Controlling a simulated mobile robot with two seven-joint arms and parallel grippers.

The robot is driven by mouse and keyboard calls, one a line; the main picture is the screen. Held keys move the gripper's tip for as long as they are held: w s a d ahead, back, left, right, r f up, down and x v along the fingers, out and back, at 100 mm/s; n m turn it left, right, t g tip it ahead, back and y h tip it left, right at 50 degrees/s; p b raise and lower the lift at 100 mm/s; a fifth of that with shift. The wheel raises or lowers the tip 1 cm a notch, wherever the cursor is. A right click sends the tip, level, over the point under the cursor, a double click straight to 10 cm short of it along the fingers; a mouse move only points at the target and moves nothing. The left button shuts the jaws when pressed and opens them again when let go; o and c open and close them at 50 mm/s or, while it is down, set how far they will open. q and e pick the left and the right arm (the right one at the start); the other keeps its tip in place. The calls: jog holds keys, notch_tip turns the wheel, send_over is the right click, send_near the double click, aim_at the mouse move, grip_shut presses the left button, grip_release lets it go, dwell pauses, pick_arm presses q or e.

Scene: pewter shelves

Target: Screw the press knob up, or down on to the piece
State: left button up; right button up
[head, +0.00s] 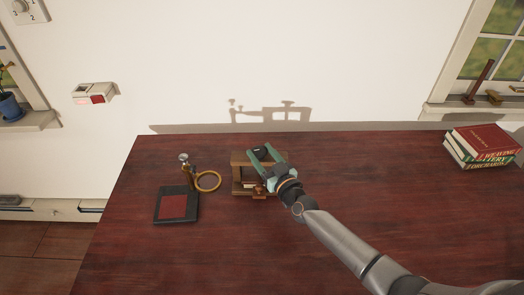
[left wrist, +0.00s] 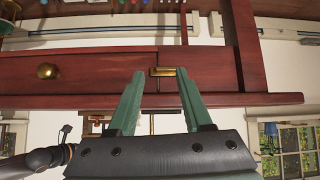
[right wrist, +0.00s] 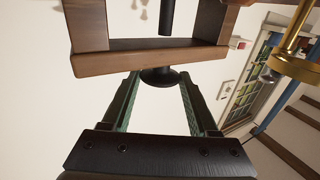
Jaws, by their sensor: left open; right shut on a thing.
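The wooden press (head: 238,186) stands on the dark red desk, left of centre, with a crossbeam on top. Its round black knob (head: 262,153) sits above the beam. My right gripper (head: 263,151) is shut on the knob, one green finger on each side. In the right wrist view the knob (right wrist: 160,77) lies between the fingertips beside the wooden beam (right wrist: 150,58), and the dark screw (right wrist: 165,18) runs through the frame. The piece cannot be made out clearly under my arm. My left gripper (left wrist: 160,72) is open and empty, facing the desk's front with its drawer.
Left of the press stand a brass ring magnifier (head: 208,181) and a black pad with a red centre (head: 174,205). Books (head: 481,146) are stacked at the far right. The desk's middle right is clear apart from my right arm.

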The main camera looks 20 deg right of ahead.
jog(key=shift+d, duration=0.1)
jog(key=o, duration=1.4)
jog(key=shift+c, duration=0.2)
jog(key=shift+s, duration=0.15)
jog(key=s+d+p, duration=0.1)
jog(key=s+d, duration=0.1)
jog(key=s, duration=1)
jog(key=shift+d, duration=0.15)
jog(key=shift+s, duration=0.15)
